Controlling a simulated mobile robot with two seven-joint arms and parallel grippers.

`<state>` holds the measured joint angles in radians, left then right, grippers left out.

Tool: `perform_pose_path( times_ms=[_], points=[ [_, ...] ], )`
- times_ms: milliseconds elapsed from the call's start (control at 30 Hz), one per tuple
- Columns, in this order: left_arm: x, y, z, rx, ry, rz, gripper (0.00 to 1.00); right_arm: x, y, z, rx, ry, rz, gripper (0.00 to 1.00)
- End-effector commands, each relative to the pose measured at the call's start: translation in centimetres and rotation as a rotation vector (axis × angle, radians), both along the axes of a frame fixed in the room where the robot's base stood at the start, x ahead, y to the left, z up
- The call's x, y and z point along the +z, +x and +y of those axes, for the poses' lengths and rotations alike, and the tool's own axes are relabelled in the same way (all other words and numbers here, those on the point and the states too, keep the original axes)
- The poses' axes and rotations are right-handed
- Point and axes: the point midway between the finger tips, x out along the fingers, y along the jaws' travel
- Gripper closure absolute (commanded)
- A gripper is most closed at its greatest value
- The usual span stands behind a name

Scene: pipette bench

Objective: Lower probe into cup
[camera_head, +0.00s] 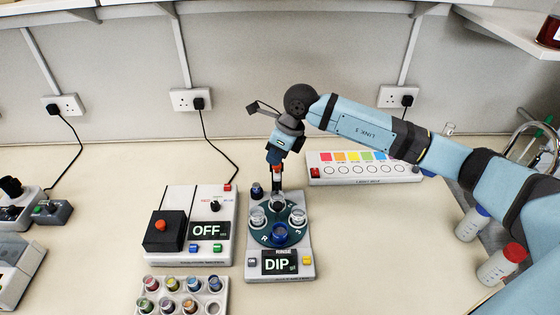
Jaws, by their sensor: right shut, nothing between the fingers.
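The dip unit (281,272) is a grey box whose screen reads DIP, with the word RINSE above it. On top is a dark green round carousel (278,222) holding clear cups, one at the left (258,217) and one at the right (298,217), and a blue cup (280,235) at the front. My right gripper (277,182) points down over the back of the carousel, shut and empty. It hides the back of the unit, and I cannot make out the probe clearly. My left gripper is out of view.
An instrument reading OFF (192,246) with a black block stands left of the unit. A rack of small coloured jars (183,299) is in front of it. A colour-swatch panel (362,170) lies behind right. Capped bottles (500,264) stand at far right. The bench right of the unit is clear.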

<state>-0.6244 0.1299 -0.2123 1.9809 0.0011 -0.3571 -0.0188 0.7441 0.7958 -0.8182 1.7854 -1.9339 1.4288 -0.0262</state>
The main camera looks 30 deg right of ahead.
Motion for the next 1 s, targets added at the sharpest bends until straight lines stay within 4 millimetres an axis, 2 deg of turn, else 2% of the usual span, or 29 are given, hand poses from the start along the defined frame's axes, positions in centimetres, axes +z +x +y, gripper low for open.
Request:
perform_pose_path(
  times_ms=[100,267,733,1000],
  points=[
    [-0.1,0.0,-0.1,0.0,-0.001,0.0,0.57,1.0,0.9,-2.3,-0.014,-0.1,-0.025,1.0],
    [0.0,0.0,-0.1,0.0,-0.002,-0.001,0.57,1.6,1.4,-3.6,-0.024,-0.16,-0.036,1.0],
    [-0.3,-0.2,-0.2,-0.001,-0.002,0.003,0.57,1.3,1.5,-3.7,-0.024,-0.164,-0.036,1.0],
    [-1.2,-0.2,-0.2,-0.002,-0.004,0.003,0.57,-1.0,1.9,-3.3,-0.024,-0.163,-0.037,1.0]
  ],
)
